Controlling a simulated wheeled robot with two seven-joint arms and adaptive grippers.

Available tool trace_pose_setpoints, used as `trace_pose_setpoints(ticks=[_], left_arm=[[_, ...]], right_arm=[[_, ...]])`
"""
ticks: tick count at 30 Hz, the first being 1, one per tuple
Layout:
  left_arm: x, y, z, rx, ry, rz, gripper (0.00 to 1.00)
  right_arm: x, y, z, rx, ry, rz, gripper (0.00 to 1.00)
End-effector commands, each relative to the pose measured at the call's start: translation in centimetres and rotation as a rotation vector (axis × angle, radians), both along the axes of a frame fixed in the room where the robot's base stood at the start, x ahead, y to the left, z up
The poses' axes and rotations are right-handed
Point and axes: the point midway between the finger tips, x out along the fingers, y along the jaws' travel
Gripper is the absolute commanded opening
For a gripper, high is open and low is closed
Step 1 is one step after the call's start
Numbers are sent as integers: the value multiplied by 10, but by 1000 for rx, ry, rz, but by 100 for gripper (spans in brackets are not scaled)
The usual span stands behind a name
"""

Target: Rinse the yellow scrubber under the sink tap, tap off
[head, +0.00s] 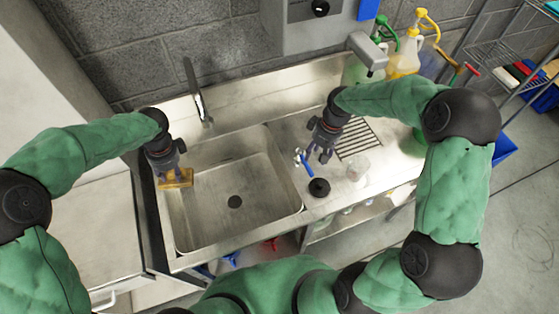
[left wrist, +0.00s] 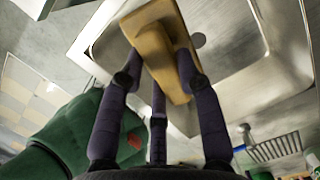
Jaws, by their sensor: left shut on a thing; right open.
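The yellow scrubber (head: 178,179) is a small block held by my left gripper (head: 174,172) over the left side of the sink basin (head: 240,180). In the left wrist view the scrubber (left wrist: 157,45) sits between the dark fingers of my left gripper (left wrist: 155,75), with the basin and its drain behind it. The tap (head: 196,92) stands at the back of the sink, to the right of the scrubber; no water stream is visible. My right gripper (head: 312,150) is open above the counter right of the basin, near a small blue-handled item (head: 304,160).
A black round item (head: 319,187) and a clear container (head: 357,169) are on the right counter beside the drain grooves (head: 358,140). Bottles with green and yellow pumps (head: 406,58) stand at the back right. A wall box (head: 318,22) hangs above.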

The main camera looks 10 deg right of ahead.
Motion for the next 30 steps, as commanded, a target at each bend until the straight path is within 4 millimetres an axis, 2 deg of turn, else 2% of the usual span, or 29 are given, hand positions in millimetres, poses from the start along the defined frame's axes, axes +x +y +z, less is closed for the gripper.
trace_pose_setpoints(ticks=[3,10,15,24,25,30], left_arm=[[0,0,-4,0,-1,0,4],[0,0,-7,0,-1,0,4],[0,0,-8,0,-1,0,4],[0,0,-8,0,-1,0,4],[0,0,-8,0,-1,0,4],[0,0,-8,0,-1,0,4]], right_arm=[[-1,5,-24,1,2,-1,50],[-1,11,-55,0,-1,0,50],[-1,13,-66,0,-1,0,50],[-1,13,-68,0,-2,0,50],[-1,13,-68,0,-2,0,47],[-1,13,-67,0,-2,0,0]])
